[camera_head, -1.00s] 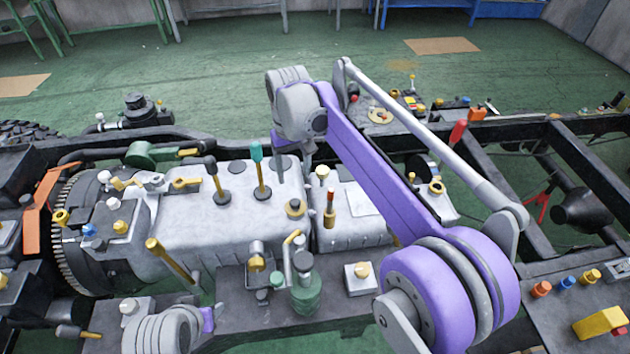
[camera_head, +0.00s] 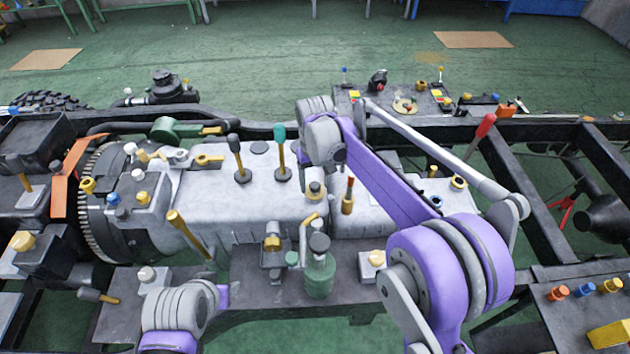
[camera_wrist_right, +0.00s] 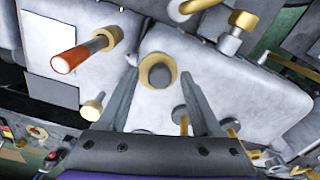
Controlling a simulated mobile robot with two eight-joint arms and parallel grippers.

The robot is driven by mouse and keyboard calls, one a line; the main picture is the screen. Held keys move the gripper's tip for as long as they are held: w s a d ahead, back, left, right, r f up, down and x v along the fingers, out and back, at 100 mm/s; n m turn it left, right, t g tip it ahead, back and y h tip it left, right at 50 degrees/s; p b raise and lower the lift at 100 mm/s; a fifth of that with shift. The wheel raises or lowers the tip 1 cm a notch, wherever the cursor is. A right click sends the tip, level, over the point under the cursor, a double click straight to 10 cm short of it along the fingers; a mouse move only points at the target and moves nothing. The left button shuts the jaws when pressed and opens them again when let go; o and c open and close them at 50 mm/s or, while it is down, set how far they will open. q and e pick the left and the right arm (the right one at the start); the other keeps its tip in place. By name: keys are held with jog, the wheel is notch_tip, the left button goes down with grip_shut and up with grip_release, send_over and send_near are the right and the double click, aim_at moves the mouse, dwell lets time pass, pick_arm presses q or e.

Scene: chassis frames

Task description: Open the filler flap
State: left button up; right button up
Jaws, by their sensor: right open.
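A dark round cap with a brass ring (camera_head: 315,190) sits on the grey casing (camera_head: 270,210). It also shows in the right wrist view (camera_wrist_right: 158,72). I cannot tell for sure whether it is the filler flap; no part is clearly a flap. My right gripper (camera_wrist_right: 160,78) is open and empty, pointing down at the casing. In its wrist view the fingers appear on either side of the ringed cap; contact is not visible. In the head view the right gripper's fingers are partly hidden behind its purple arm. My left arm shows at the lower left, its fingers out of view.
Upright levers with teal (camera_head: 279,133) and black (camera_head: 234,140) knobs stand left of the right gripper. A red-tipped brass post (camera_head: 348,196) stands close on its right. A green bottle-like part (camera_head: 319,275) stands in front. Dark chassis rails surround the casing.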

jog(key=shift+c, duration=0.2)
grip_shut()
dwell(1.2)
